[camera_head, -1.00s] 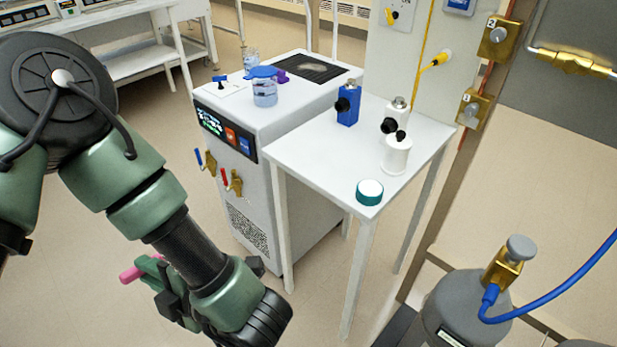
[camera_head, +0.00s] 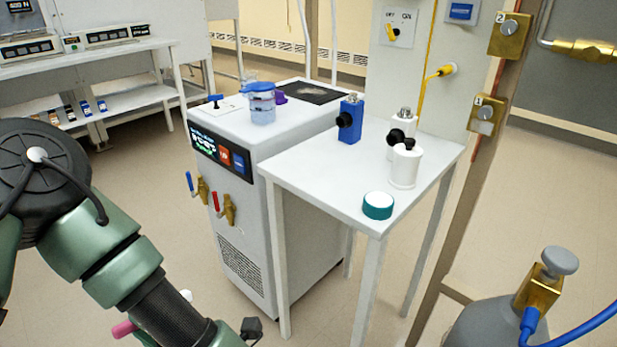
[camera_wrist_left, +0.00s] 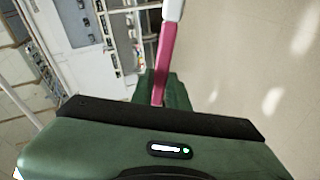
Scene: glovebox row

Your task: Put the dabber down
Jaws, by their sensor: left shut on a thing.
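The dabber, a pink rod with a white end, shows in the left wrist view (camera_wrist_left: 163,62). In the head view only a bit of its pink part (camera_head: 124,328) and a pale tip are seen beside my arm, at the lower left. My left gripper (camera_wrist_left: 168,92) is shut on the pink rod and holds it in the air over the floor. In the head view this gripper is mostly cut off by the bottom edge. My right gripper is not in view.
A gas cylinder (camera_head: 500,325) stands lower right. The table's front-left area is clear.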

